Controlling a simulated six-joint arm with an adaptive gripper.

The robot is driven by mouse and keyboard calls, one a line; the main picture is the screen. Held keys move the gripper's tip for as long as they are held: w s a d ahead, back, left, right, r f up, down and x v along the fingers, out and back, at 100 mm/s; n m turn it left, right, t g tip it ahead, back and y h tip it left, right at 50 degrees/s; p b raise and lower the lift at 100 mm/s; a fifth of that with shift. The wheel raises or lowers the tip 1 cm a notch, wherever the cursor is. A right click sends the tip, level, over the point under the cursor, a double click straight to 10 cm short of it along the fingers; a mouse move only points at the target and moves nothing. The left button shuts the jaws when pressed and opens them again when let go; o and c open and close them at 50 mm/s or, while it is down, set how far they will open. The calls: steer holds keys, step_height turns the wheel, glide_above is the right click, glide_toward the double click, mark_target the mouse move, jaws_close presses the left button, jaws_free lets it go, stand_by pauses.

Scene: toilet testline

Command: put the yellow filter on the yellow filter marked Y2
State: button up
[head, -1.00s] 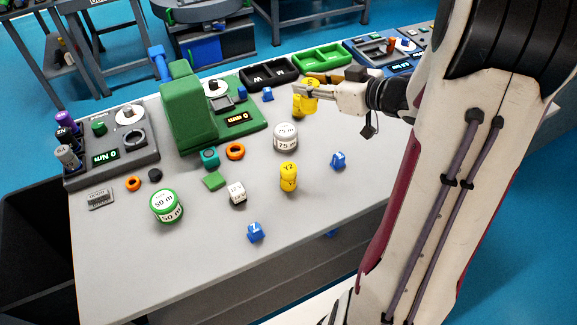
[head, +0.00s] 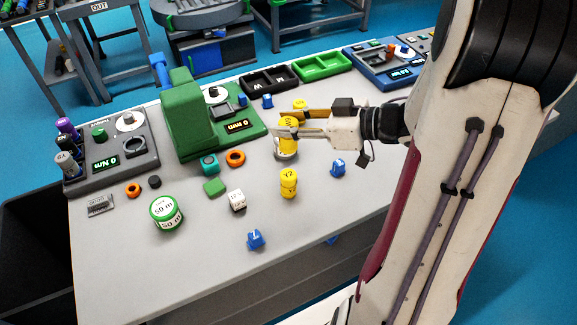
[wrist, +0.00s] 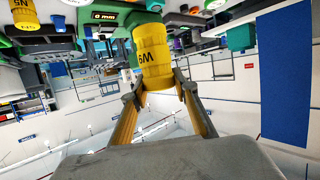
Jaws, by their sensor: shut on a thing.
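My gripper (head: 282,131) is shut on a yellow filter (head: 288,122). In the wrist view the held filter (wrist: 152,52) is a ribbed yellow cylinder with a dark marking, between the two fingertips. The yellow filter marked Y2 (head: 288,184) stands upright on the bench, nearer the camera than my gripper and apart from it. Another yellow piece (head: 300,104) shows just behind my gripper, partly hidden. The held filter's height above the bench is hard to tell.
A green machine (head: 190,115) stands at the back left. The bench's front right is mostly clear.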

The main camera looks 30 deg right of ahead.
mark_target(288, 142)
steer(key=shift+f, duration=2.85)
steer(key=shift+f, duration=2.05)
steer(key=shift+f, duration=0.15)
steer(key=o, duration=1.1)
steer(key=shift+o, duration=0.2)
steer(key=shift+s+d+r, duration=0.1)
steer(key=shift+r, duration=0.1)
steer(key=v, duration=1.1)
steer(key=shift+s+d, duration=0.2)
steer(key=shift+d, duration=0.05)
